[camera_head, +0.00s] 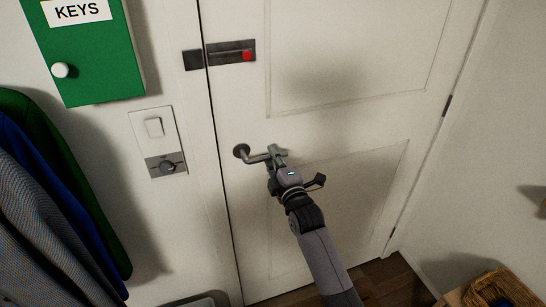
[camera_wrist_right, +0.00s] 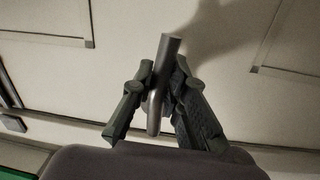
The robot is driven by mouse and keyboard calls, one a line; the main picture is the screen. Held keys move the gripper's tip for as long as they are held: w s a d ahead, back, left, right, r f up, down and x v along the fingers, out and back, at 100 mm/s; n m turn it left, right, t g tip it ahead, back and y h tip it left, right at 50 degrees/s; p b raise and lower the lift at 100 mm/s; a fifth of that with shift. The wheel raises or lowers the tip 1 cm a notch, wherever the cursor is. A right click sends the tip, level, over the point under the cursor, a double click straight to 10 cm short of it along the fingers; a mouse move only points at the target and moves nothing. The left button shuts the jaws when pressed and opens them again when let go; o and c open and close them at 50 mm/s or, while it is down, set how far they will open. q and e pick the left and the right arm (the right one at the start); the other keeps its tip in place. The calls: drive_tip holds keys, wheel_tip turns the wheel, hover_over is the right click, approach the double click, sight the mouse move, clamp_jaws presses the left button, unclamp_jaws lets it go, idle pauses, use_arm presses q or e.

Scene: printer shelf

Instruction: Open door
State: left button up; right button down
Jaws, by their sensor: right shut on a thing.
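The white door (camera_head: 340,130) stands closed in its frame in the head view. Its metal lever handle (camera_head: 254,157) is at the door's left side and points right, roughly level. My right gripper (camera_head: 277,155) is at the free end of the lever, shut on it. In the right wrist view, the handle (camera_wrist_right: 169,60) shows as a dark bar between the two fingers of my right gripper (camera_wrist_right: 160,98). My left gripper is not in view.
Left of the door are a green key box (camera_head: 92,45) and a panel with a light switch (camera_head: 155,127) and a dial. Coats (camera_head: 50,200) hang at far left. A wicker basket (camera_head: 500,290) is at bottom right. Hinges (camera_head: 447,105) are on the door's right edge.

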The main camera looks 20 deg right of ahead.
idle(0.8)
drive_tip(key=m, duration=0.1)
drive_tip(key=f+m, duration=0.1)
drive_tip(key=m, duration=0.1)
drive_tip(key=f+m, duration=0.1)
drive_tip(key=shift+a+f+h, duration=0.2)
drive_tip(key=shift+a+h, duration=0.05)
drive_tip(key=shift+h, duration=0.05)
drive_tip(key=shift+a+f+m+b, duration=0.2)
drive_tip(key=shift+f+m, duration=0.25)
drive_tip(key=shift+m, duration=0.65)
drive_tip(key=shift+a+f+m+b, duration=0.1)
drive_tip(key=shift+a+f+m, duration=0.3)
drive_tip(key=shift+m, duration=0.7)
drive_tip(key=shift+d, duration=0.1)
